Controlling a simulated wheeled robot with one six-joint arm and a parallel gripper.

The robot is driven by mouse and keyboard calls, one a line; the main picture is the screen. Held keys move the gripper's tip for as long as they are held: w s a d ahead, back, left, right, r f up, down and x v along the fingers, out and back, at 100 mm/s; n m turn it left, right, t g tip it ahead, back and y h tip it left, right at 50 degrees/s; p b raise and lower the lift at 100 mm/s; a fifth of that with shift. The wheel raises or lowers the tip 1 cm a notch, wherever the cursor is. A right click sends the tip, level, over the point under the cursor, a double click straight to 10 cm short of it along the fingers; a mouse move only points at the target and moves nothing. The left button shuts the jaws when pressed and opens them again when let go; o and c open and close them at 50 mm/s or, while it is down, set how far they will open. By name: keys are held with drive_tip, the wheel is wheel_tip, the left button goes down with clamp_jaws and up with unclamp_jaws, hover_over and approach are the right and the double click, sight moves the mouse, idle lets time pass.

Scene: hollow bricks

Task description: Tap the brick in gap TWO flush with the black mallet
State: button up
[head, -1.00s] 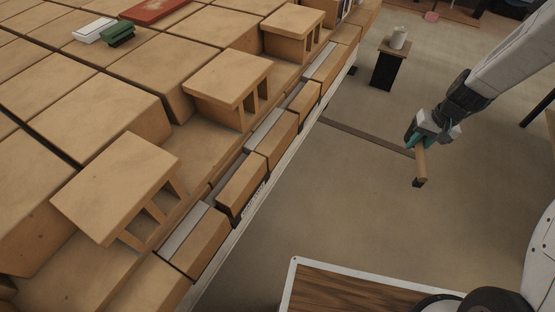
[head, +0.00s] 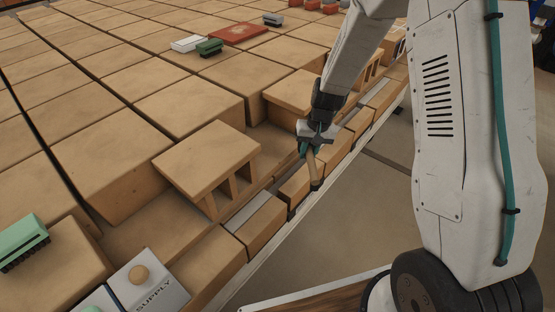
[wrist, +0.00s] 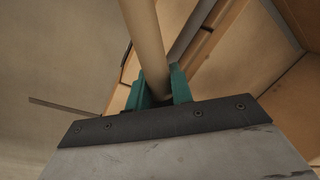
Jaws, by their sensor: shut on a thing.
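My gripper (head: 312,146) is shut on a pale wooden handle, taken as the mallet (head: 313,168), which hangs down and ends in a dark tip. In the wrist view the handle (wrist: 147,45) runs between the green jaws (wrist: 158,90); the mallet's head is not clear there. The dark tip is in front of the outer row, close to a brick (head: 292,189) that seems to stick out slightly; I cannot tell if they touch. Another brick (head: 258,226) lies nearer me, with a grey strip on top. No gap number can be read, so I cannot tell which is gap TWO.
Hollow bricks (head: 214,160) stand above the outer row. A pale ledge (head: 275,252) runs along its foot. A plate marked SUPPLY (head: 155,285) with a round knob is at the lower left. A green brush-like block (head: 22,240) lies at the left. Open floor (head: 365,205) is to the right.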

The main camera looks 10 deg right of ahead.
drive_tip(key=s+a+r+m+t, duration=0.1)
drive_tip(key=s+a+r+m, duration=0.25)
drive_tip(key=m, duration=0.55)
hover_over(293, 182)
drive_tip(key=shift+t, duration=0.3)
drive_tip(key=shift+s+d+f, duration=0.1)
drive_tip(key=shift+f, duration=0.9)
drive_tip(key=shift+s+d+f, duration=0.1)
drive_tip(key=shift+s+f, duration=0.05)
drive_tip(key=shift+f, duration=0.8)
drive_tip(key=shift+s+d+f, duration=0.1)
drive_tip(key=shift+f, duration=0.9)
drive_tip(key=shift+s+d+x, duration=0.1)
drive_tip(key=shift+x, duration=0.65)
drive_tip(key=shift+s+d+x, duration=0.15)
drive_tip(key=shift+x, duration=0.55)
drive_tip(key=shift+v, duration=1.2)
drive_tip(key=shift+w+a+f, duration=0.1)
drive_tip(key=shift+w+a, duration=0.15)
